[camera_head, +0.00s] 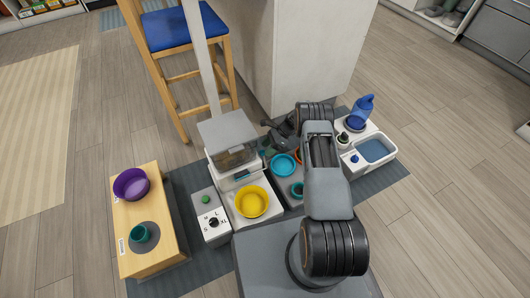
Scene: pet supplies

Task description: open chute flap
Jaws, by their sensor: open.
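A food dispenser (228,140) with a grey lid and a clear hopper stands left of my arm. Its white front has a small dark chute area (242,175) above a yellow bowl (252,202). I cannot make out clearly whether the flap there is open or shut. My gripper (272,140) is small and dark in this view, just right of the hopper and partly hidden by my arm. It is open, apart from the chute front as far as I can tell, and no held object shows.
A control box (209,222) with a green button and a dial stands left of the yellow bowl. A wooden stand (160,240) holds purple and teal bowls. Teal bowls (284,165) sit near my arm. A blue-bottle water fountain (361,110) stands right. A white post rises behind the dispenser.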

